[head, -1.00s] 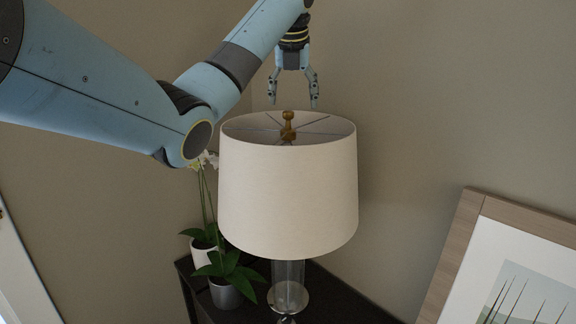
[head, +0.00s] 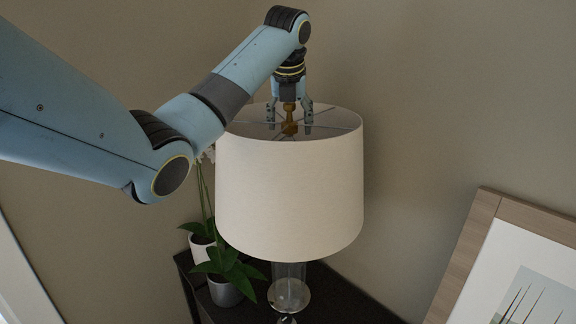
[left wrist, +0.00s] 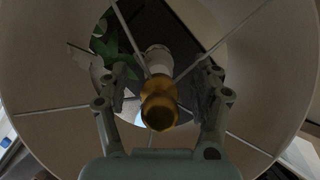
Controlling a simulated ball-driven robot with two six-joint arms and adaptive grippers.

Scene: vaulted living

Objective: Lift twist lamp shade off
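The lamp's white drum shade (head: 290,195) sits upright on the lamp, above its clear glass base (head: 288,288). A brass finial (head: 290,122) stands at the centre of the shade's open top, where thin spokes meet; the finial also shows in the left wrist view (left wrist: 159,103). My left gripper (head: 290,130) points down over the shade's top with its fingers on either side of the finial. In the left wrist view the gripper (left wrist: 162,95) is open, with gaps between both fingers and the finial. My right gripper is not in view.
The lamp stands on a dark table (head: 335,297) in the corner. Potted plants (head: 228,285) stand close to its left. A wood-framed picture (head: 470,255) is at the right. The wall is close behind the shade.

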